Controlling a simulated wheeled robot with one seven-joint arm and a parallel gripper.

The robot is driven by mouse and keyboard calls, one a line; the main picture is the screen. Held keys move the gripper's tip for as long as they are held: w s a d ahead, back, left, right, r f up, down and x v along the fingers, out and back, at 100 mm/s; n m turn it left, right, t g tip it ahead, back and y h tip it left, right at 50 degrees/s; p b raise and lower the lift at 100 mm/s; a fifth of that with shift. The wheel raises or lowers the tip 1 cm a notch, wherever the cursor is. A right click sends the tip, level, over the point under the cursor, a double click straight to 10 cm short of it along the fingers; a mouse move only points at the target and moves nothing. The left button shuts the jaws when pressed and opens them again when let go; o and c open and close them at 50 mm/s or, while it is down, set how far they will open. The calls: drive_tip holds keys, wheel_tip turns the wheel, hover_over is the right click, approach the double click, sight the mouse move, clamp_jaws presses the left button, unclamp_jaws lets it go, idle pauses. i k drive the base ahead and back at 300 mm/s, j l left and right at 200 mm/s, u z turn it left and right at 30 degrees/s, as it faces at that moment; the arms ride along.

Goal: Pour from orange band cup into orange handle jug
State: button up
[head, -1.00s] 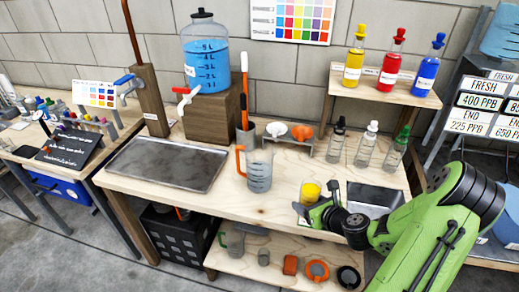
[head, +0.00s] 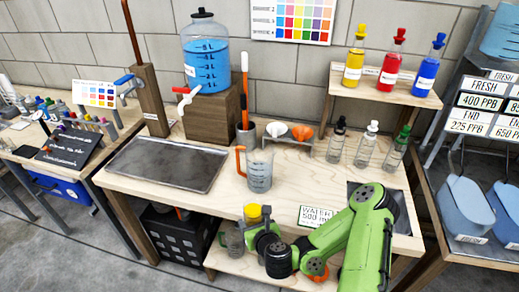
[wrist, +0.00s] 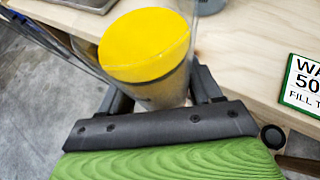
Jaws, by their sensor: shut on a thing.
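My gripper (wrist: 162,92) is shut on a clear cup with yellow contents (wrist: 145,45), which sits between the two fingers. I cannot make out an orange band on it. In the head view the cup (head: 253,213) is near the table's front edge, with my gripper (head: 256,228) around it; its exact height is hard to tell. The clear jug (head: 259,172) with its orange handle (head: 239,161) stands upright on the table, behind the cup and apart from it. The handle is on the jug's left side.
A metal tray (head: 165,165) lies left of the jug. Several small bottles (head: 366,145) stand at the right rear. A blue-filled dispenser (head: 206,65) is behind on a wooden block. A white sign (head: 316,216) lies on the table right of the cup. Bare wood surrounds the jug's front.

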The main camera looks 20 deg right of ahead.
sight(260, 154)
drive_tip(key=i+l+u, duration=0.15)
drive_tip(key=u, duration=0.3)
drive_tip(key=l+u, duration=0.2)
drive_tip(key=u, duration=0.25)
drive_tip(key=i+l+u, duration=0.15)
drive_tip(key=u, duration=0.25)
drive_tip(key=k+l, duration=0.05)
drive_tip(key=l, duration=0.05)
